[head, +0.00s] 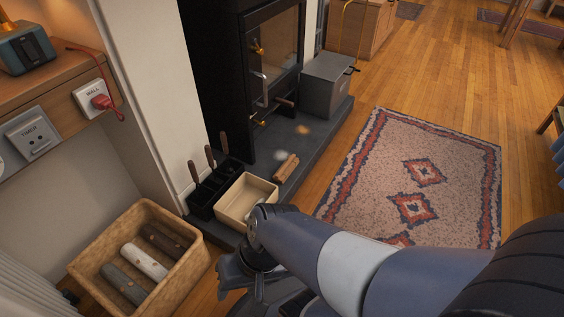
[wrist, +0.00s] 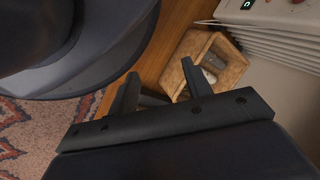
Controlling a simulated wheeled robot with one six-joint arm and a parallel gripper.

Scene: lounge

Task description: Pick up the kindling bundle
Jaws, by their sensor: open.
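A small tan wooden bundle, which looks like the kindling bundle (head: 286,168), lies on the dark stone hearth (head: 318,142), just right of a pale open box (head: 264,184). It does not show in the wrist view. My gripper (head: 236,274) is low at the bottom middle of the head view, in front of the hearth and apart from the bundle. In the wrist view my gripper (wrist: 160,84) has its two fingers spread with nothing held between them. It points toward the log basket (wrist: 237,52), some way beyond the fingers.
The log basket (head: 190,268) with several logs stands at lower left. A black tool holder (head: 203,202) with upright handles is beside the pale box. The black stove (head: 243,80) and grey metal box (head: 326,84) stand behind. A patterned rug (head: 450,170) covers clear floor at right.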

